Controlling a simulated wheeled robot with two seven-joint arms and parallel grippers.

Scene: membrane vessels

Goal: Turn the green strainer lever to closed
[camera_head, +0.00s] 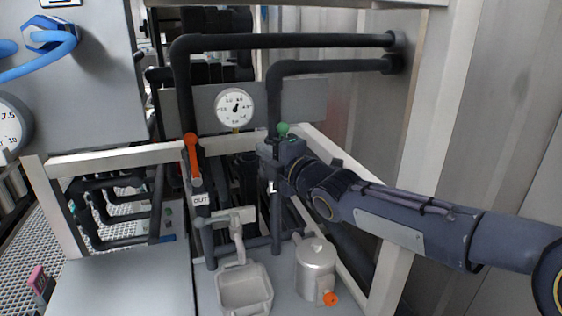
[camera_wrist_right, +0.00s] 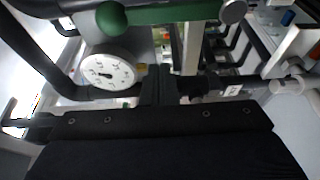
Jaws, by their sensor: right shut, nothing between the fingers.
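The green strainer lever shows in the head view mainly as its round green knob (camera_head: 283,129), just above my right gripper (camera_head: 268,158). My gripper and wrist hide most of the lever there. In the right wrist view the green lever (camera_wrist_right: 172,13) runs across the top edge, with its ball knob (camera_wrist_right: 111,18) at the left and a grey pivot bolt (camera_wrist_right: 232,11) at the right. My right gripper's fingers (camera_wrist_right: 160,84) are shut and empty, below the lever in that view. I cannot tell whether they touch it. My left gripper is not in view.
An orange lever (camera_head: 192,150) stands upright on the pipe left of my gripper. A pressure gauge (camera_head: 234,108) is behind. A metal jug (camera_head: 315,269) and a grey tray (camera_head: 245,291) sit below. Black pipes and a pale frame (camera_head: 345,170) crowd the gripper.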

